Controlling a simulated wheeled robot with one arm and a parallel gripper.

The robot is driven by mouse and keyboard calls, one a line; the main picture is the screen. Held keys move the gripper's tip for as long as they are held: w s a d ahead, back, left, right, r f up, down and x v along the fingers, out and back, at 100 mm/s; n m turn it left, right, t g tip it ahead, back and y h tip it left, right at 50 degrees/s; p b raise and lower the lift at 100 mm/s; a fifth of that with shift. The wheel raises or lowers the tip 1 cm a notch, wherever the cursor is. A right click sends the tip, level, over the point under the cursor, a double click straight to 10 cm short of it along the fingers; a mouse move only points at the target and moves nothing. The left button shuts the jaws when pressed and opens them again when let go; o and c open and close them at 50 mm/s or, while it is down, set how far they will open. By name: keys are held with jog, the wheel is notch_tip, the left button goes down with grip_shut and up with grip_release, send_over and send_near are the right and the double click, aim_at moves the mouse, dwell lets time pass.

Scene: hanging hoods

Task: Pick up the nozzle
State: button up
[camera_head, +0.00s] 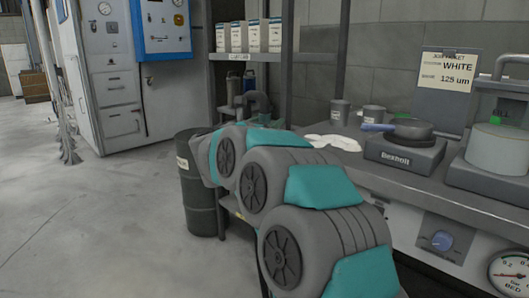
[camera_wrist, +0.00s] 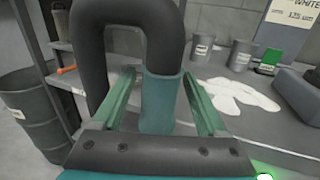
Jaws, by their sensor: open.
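The nozzle shows in the wrist view as a teal cuff (camera_wrist: 160,102) on the end of a thick dark hose (camera_wrist: 135,12) bent in an upside-down U. The cuff points down. My gripper (camera_wrist: 159,74) is open, with one green finger on each side of the cuff. A gap shows on the left; the right finger is close to the cuff, and I cannot tell whether it touches. In the head view the hose arch (camera_head: 259,99) shows beyond my arm, which hides most of my gripper and the cuff.
A dark drum (camera_head: 199,195) stands left of my arm. A shelf (camera_head: 262,57) with boxes is behind. The floor at left is clear.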

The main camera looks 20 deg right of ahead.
jog(key=shift+w+d+r, duration=0.1)
jog(key=shift+w+d, duration=0.25)
jog(key=shift+d, duration=0.15)
jog(key=shift+c, duration=0.4)
grip_shut()
